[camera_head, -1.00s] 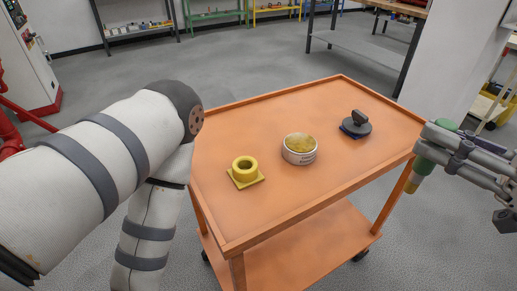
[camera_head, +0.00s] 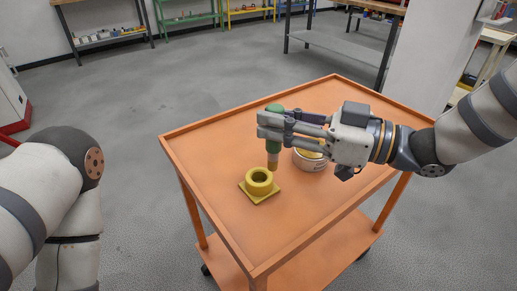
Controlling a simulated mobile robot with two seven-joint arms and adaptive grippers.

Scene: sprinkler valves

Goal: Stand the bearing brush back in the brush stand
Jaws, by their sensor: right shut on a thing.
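My right gripper (camera_head: 290,130) reaches in from the right over the orange cart. It is shut on the green-handled bearing brush (camera_head: 273,149), which it holds upright with its tan tip down. The yellow brush stand (camera_head: 259,185), a square base with a round open cup, sits on the cart just below and slightly left of the brush tip in the picture. The brush appears outside the cup; its exact height above the cart is hard to tell. My left gripper is out of view; only part of my left arm shows at the left.
The orange cart (camera_head: 196,147) has a raised rim and a lower shelf. A round tin (camera_head: 310,161) stands behind my right gripper, partly hidden. The cart's left part is clear. Shelves (camera_head: 108,38) and a workbench (camera_head: 345,47) stand farther back.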

